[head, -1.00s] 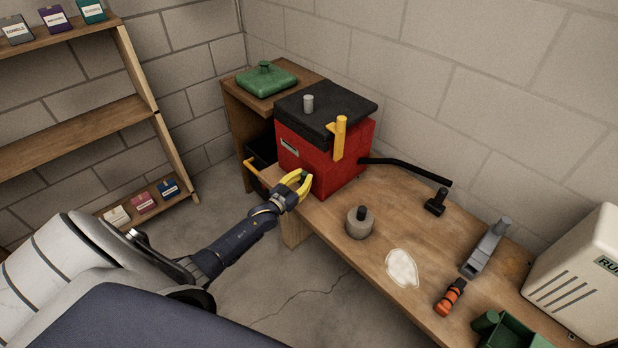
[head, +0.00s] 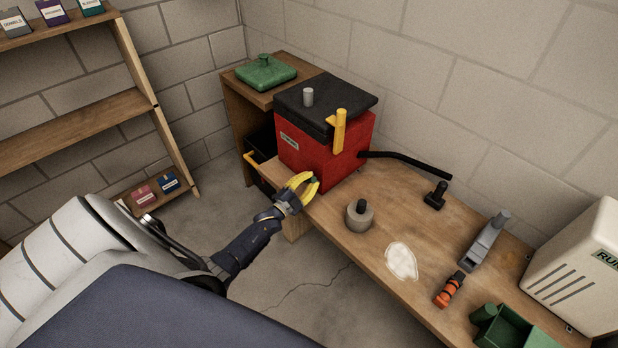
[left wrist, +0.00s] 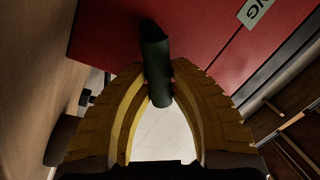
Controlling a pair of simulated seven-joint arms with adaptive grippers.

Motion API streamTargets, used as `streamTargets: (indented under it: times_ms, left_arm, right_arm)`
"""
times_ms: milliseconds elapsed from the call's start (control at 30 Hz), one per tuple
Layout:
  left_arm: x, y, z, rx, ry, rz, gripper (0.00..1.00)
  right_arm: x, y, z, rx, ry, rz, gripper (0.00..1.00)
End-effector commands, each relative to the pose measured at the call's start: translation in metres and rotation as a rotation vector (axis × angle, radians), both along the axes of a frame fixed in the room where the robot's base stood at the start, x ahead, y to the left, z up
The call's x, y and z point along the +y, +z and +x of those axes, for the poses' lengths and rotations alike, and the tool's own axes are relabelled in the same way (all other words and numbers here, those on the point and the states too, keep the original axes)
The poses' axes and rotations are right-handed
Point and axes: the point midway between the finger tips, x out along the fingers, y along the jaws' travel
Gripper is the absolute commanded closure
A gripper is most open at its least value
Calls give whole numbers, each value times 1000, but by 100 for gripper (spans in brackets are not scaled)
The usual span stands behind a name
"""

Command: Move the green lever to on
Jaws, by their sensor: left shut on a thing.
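The red heater box (head: 311,158) with a black lid stands on the wooden bench. The dark green lever (left wrist: 157,68) sticks out from its red front as a short cylinder in the left wrist view. My left gripper (head: 311,184) has its yellow fingers at the lower front of the box. In the left wrist view the fingers (left wrist: 160,95) are closed in on the lever from both sides near its end. In the head view the lever is mostly hidden by the fingers. My right gripper is not in view.
A yellow handle (head: 339,130) stands on the box's near corner, and a black bar (head: 410,164) extends right. A grey weight (head: 359,217), a plane (head: 485,243) and a green bin (head: 513,330) are on the bench. Floor in front is open.

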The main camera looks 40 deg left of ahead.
Motion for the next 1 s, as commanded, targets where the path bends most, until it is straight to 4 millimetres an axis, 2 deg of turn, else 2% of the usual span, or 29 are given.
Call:
streamTargets:
  times_ms: [300, 867, 900, 1000]
  left_arm:
    - [-3, -5, -1, -24, 1, 115, 100]
    - [-4, -7, -1, -30, 0, 143, 100]
    - [-4, -7, -1, -30, 0, 143, 78]
    - [-4, -6, -1, -30, 0, 142, 66]
  right_arm:
    - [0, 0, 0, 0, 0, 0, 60]
    - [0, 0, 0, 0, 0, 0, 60]
    - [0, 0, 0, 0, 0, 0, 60]
    - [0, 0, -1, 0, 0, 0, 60]
